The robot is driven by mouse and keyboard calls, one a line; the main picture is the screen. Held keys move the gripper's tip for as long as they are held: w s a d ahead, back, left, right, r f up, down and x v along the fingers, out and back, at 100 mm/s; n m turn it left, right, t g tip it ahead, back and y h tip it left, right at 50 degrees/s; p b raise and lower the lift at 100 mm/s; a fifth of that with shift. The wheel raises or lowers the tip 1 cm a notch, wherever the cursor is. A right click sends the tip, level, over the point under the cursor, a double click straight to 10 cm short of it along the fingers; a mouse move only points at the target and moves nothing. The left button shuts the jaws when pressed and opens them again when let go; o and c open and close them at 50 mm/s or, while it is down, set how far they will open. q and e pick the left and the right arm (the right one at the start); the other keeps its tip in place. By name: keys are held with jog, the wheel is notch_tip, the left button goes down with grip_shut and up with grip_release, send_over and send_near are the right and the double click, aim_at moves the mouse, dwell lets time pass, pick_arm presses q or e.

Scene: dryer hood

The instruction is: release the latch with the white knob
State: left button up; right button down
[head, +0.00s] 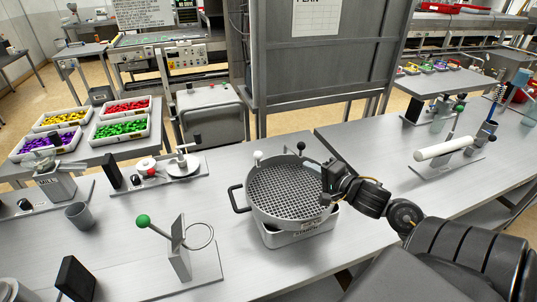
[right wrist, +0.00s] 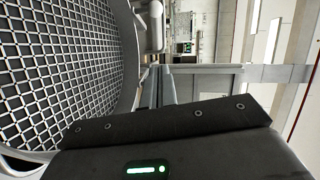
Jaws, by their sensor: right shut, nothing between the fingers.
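The white knob (head: 258,155) stands on a short stem at the back left rim of a round grey mesh-topped hood (head: 283,192). A black knob (head: 300,146) stands on a stem at the back right of the same rim. My right gripper (head: 327,188) is shut and empty at the hood's right rim, across the mesh from the white knob. I cannot tell whether it touches the rim. In the right wrist view the mesh (right wrist: 60,70) fills the left side, and the gripper's dark body covers the bottom. My left gripper is not in view.
The hood sits on a labelled grey base (head: 290,236), with a black handle (head: 236,198) at its left. A stand with a green ball lever (head: 143,221) is at front left. A white roller (head: 443,149) lies to the right. The table between is bare.

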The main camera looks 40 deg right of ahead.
jog(key=p, duration=0.2)
send_near(257, 153)
jog(key=w+d, duration=0.2)
jog(key=d, duration=0.4)
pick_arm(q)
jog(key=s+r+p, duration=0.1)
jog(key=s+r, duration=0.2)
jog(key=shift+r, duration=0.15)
pick_arm(e)
jog(key=w+a+f, duration=0.1)
jog(key=w, duration=0.1)
jog(key=w+a+f, duration=0.1)
jog(key=a, duration=0.1)
jog(key=shift+w+a, duration=0.2)
jog(key=shift+w, duration=0.15)
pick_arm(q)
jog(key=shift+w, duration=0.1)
pick_arm(e)
jog(key=shift+f, duration=0.1)
